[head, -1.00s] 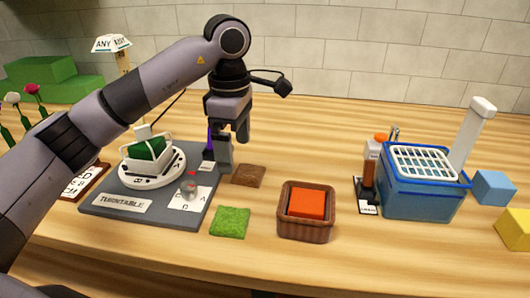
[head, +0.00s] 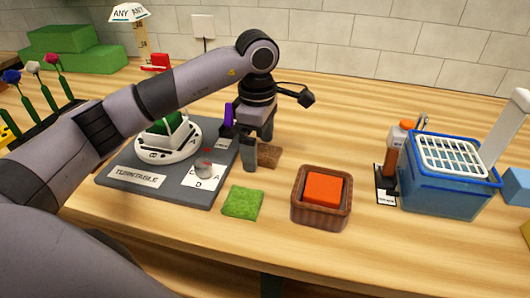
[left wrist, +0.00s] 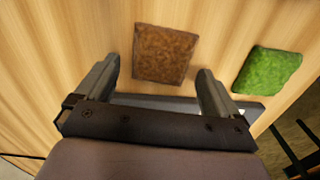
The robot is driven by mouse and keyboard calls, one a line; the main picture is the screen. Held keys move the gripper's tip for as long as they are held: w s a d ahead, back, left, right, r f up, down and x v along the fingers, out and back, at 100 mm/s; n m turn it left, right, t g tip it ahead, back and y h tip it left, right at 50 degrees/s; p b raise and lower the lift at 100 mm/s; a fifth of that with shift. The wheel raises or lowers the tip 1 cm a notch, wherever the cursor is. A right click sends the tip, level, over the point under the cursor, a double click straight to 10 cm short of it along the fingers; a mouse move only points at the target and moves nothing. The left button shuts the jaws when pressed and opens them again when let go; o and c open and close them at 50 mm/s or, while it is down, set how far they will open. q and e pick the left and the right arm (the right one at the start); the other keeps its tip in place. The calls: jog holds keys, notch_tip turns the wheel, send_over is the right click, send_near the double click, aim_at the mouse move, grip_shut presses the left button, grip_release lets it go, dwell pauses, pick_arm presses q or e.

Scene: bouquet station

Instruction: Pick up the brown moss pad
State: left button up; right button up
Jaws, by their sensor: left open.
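The brown moss pad (head: 269,156) lies flat on the wooden table, right of the turntable board, partly hidden behind my left gripper in the head view. In the left wrist view the whole brown pad (left wrist: 165,54) shows just ahead of the fingers, roughly in line with the gap between them. My left gripper (head: 258,158) points down and is open and empty, with its fingertips (left wrist: 158,80) spread wider than the pad. I cannot tell its exact height above the table. My right gripper is not in view.
A green moss pad (head: 243,202) lies nearer the front edge. A brown basket (head: 320,215) with an orange block stands to its right. The grey turntable board (head: 150,190) is on the left, and a blue crate (head: 440,195) is on the right.

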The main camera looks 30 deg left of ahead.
pick_arm(q)
jog(key=c, duration=1.1)
jog(key=shift+r, duration=0.1)
